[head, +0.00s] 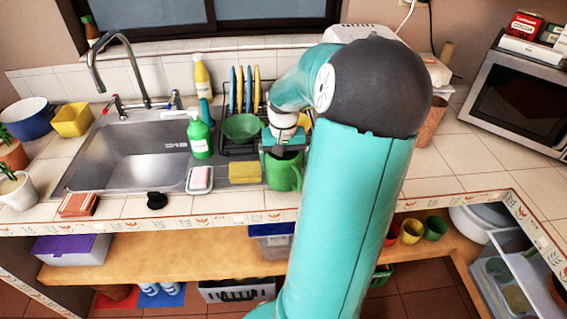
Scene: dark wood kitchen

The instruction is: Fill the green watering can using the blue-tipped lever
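The green watering can (284,175) stands upright on the counter at the right end of the sink unit, near the front edge. My gripper (284,150) is right above it, at its top, and partly hides the rim. Whether the fingers are closed on the can is too small to tell. The steel sink (135,155) is to the left, with a tall curved tap (130,60) behind it. A small lever (175,100) stands right of the tap; its tip looks dark and bluish. A red-tipped lever (117,103) stands left of the tap.
A green soap bottle (199,138), a soap dish (200,180) and a yellow sponge (245,172) lie between can and sink. A dish rack (238,105) with plates and a green bowl (241,128) is behind. A microwave (518,100) stands right. The sink basin looks empty.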

